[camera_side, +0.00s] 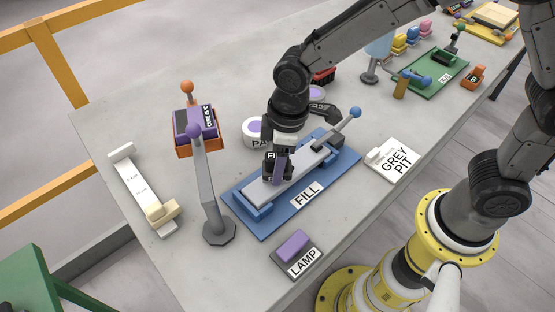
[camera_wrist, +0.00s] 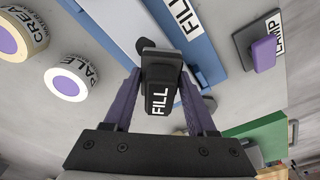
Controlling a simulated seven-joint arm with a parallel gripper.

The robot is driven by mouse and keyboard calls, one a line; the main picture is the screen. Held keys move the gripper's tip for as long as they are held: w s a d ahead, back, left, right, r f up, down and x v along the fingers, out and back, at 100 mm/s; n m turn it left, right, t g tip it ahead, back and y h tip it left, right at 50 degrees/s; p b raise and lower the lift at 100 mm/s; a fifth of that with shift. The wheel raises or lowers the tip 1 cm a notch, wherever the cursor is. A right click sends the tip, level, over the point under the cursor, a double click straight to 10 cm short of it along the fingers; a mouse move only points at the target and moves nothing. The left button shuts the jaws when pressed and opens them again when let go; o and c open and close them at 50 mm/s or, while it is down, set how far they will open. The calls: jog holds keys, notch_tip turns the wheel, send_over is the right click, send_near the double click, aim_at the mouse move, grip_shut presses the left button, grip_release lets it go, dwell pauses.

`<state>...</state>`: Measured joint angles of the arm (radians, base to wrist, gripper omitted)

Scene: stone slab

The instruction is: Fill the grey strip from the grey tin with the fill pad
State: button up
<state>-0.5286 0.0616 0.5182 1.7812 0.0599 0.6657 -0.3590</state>
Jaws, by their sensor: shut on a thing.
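My gripper (camera_side: 277,176) is shut on the fill pad, a dark block lettered FILL (camera_wrist: 161,88) between the two purple fingers in the wrist view. In the side view the pad is low over the light grey strip (camera_side: 312,162), near its left half; I cannot tell whether it touches. The strip lies along the blue FILL base (camera_side: 335,181). A white tin lettered PALE (camera_wrist: 68,83) and one lettered CREAM (camera_wrist: 22,33), both with purple tops, show in the wrist view. I cannot make out a tin marked grey; my arm hides part of that area.
A white GREY PIT card (camera_side: 392,160) lies right of the base. A purple LAMP block (camera_side: 294,246) is at the front edge. A grey lever (camera_side: 207,190) stands at left beside an orange-edged purple box (camera_side: 196,126) and a white gauge (camera_side: 143,190). A green board (camera_side: 435,72) is farther back.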

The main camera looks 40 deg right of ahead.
aim_at(297, 162)
jog(key=shift+f, duration=0.45)
jog(key=shift+d+r, duration=0.15)
jog(key=shift+d, duration=3.1)
jog(key=shift+a, duration=0.1)
jog(key=shift+s+a+f, duration=0.1)
jog(key=shift+a+f, duration=0.1)
jog(key=shift+a, duration=0.7)
jog(key=shift+a+f, duration=0.2)
jog(key=shift+a, duration=2.05)
